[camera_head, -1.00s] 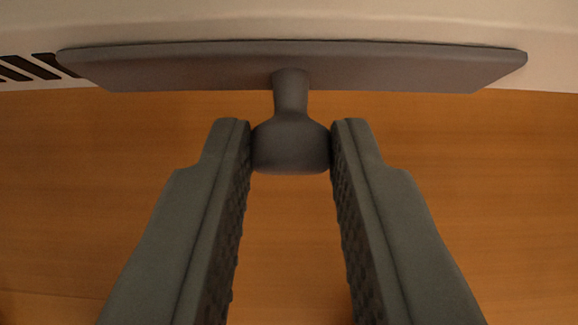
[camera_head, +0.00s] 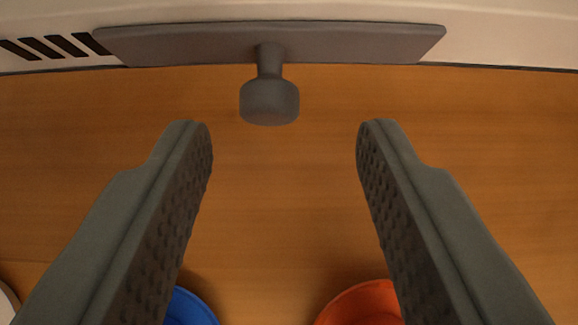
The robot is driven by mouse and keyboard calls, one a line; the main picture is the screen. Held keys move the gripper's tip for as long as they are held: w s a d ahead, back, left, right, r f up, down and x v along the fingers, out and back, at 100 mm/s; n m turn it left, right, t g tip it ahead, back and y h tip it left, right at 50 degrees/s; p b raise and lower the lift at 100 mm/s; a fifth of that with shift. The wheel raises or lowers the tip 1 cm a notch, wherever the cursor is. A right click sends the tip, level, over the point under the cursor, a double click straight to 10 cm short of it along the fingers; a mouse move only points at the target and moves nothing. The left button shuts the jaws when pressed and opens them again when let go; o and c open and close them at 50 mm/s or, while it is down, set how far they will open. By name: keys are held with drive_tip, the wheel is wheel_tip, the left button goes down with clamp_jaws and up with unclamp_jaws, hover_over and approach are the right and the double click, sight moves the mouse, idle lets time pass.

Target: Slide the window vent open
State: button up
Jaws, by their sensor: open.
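The window vent is a grey sliding plate (camera_head: 350,44) on a pale wall panel at the top of the view, with a round grey knob (camera_head: 269,102) sticking out toward me. Several dark vent slots (camera_head: 45,46) show just left of the plate; whatever lies behind the plate is hidden. My gripper (camera_head: 284,130) is open and empty. Its two fingers are wide apart, and the knob stands clear of both, ahead of the fingertips and slightly left of the middle between them.
A brown wooden surface (camera_head: 285,200) fills the space between the fingers and below the panel, and is clear near the knob. At the bottom edge, a blue round object (camera_head: 190,308) and an orange-red round object (camera_head: 362,305) show partly. A pale rim shows at bottom left.

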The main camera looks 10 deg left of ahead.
drive_tip(key=v, duration=1.4)
drive_tip(key=s+a+r+m+t+h, duration=0.1)
drive_tip(key=s+a+r+t, duration=0.1)
drive_tip(key=s, duration=0.7)
drive_tip(key=s+a+r+m+t+h, duration=0.1)
drive_tip(key=s+a+t, duration=0.3)
drive_tip(key=s, duration=0.5)
drive_tip(key=s+a+r+m+t, duration=0.1)
drive_tip(key=s+a+r+t, duration=0.1)
drive_tip(key=s, duration=0.7)
drive_tip(key=shift+a+r+m+t+h, duration=0.3)
drive_tip(key=shift+a+r+t+h, duration=0.1)
drive_tip(key=shift+a, duration=0.2)
drive_tip(key=shift+s, duration=0.1)
